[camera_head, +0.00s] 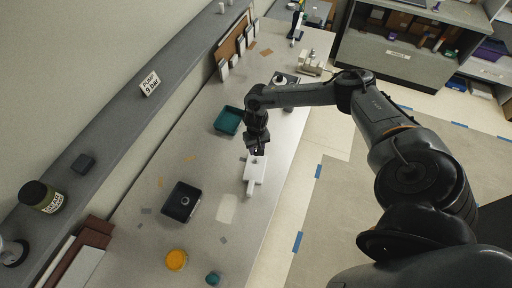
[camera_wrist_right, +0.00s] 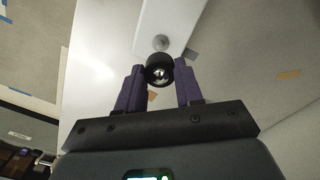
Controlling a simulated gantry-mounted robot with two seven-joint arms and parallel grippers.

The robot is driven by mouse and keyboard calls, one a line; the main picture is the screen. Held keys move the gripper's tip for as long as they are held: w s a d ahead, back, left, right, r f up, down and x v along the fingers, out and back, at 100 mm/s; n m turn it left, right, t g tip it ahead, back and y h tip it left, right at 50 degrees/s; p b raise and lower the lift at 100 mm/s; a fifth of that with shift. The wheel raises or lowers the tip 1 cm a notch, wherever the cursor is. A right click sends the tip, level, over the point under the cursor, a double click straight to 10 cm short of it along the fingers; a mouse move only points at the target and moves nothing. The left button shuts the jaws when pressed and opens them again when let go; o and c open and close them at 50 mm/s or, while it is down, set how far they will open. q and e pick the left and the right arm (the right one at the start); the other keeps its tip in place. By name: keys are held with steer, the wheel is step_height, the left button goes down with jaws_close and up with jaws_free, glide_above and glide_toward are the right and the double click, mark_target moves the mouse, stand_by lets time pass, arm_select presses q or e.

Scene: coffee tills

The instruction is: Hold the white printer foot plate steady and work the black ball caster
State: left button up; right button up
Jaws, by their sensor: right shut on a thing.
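The white printer foot plate (camera_head: 256,172) lies on the grey-white table in the head view, with a narrow tongue toward the front. Part of it also shows at the top of the right wrist view (camera_wrist_right: 183,22), with a small grey round spot on it. My right gripper (camera_head: 256,152) is at the plate's far end, pointing down. In the wrist view its purple fingers (camera_wrist_right: 160,74) are shut on the black ball caster (camera_wrist_right: 158,62), whose shiny ball faces the camera. I cannot tell whether the caster touches the plate. My left gripper is not in view.
A black tray (camera_head: 167,206) stands to the left of the plate, and a teal tray (camera_head: 220,129) lies behind it. An orange round container (camera_head: 176,260) and a small teal one (camera_head: 212,278) stand near the front. The table around the plate is mostly clear.

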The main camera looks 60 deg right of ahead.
steer(key=shift+p, duration=0.45)
step_height(320, 180, down, 3)
steer(key=shift+r+b, duration=0.2)
steer(key=shift+b, duration=0.55)
steer(key=shift+f+b, duration=0.45)
steer(key=shift+f, duration=0.55)
steer(key=shift+r+p, duration=0.1)
steer(key=shift+p, duration=0.2)
steer(key=shift+p, duration=0.3)
steer(key=shift+p, duration=0.3)
